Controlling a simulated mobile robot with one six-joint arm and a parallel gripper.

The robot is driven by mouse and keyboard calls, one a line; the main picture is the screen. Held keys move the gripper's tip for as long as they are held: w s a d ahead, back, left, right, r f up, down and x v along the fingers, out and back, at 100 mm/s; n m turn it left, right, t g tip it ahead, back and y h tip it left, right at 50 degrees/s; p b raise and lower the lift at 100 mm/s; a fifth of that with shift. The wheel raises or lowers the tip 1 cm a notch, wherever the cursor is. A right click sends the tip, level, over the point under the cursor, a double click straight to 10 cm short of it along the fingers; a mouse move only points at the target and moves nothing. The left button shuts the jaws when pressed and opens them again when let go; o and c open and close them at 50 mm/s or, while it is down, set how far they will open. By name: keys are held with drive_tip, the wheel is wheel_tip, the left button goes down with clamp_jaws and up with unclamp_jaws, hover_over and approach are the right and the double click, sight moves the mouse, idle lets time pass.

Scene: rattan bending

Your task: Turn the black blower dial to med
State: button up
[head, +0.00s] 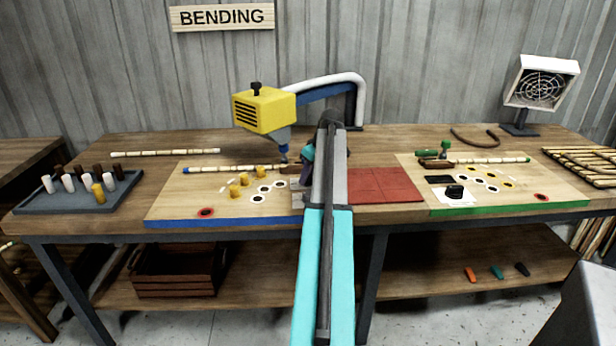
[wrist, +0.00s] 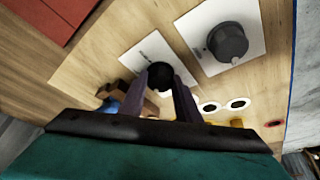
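In the wrist view a small round black dial (wrist: 160,78) sits on a white plate with dark lettering too small to read. My gripper (wrist: 162,82) has one finger on each side of this dial, and the dial fills the gap between the fingertips. I cannot tell whether the fingers press on it. A larger dark grey dial (wrist: 228,43) with a pale pointer mark sits on another white plate to the right. In the head view my arm hides both dials. There my gripper (head: 308,165) is at the right end of the blue-edged board (head: 170,205), its fingers unclear.
A yellow blower-like machine (head: 264,109) with a blue nozzle hangs over the board. Yellow pegs (head: 235,190) stand left of my gripper. A red mat (head: 385,185) lies to the right. The green-edged board (head: 520,193) carries another black dial (head: 455,191).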

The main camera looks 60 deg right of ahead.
drive_tip(key=shift+c, duration=1.4)
drive_tip(key=shift+a+f, duration=0.1)
drive_tip(key=shift+a, duration=0.1)
drive_tip(key=shift+m, duration=0.5)
drive_tip(key=m+p, duration=0.1)
drive_tip(key=m+h+p, duration=0.1)
drive_tip(key=m, duration=0.1)
drive_tip(key=shift+r+g+h, duration=0.2)
drive_tip(key=shift+g+h, duration=0.1)
drive_tip(key=m+g+h+p, duration=0.1)
drive_tip(key=m, duration=0.3)
drive_tip(key=shift+w, duration=0.15)
drive_tip(key=shift+m+g+h+p, duration=0.55)
drive_tip(key=shift+m+p, duration=0.2)
drive_tip(key=shift+m, duration=1.15)
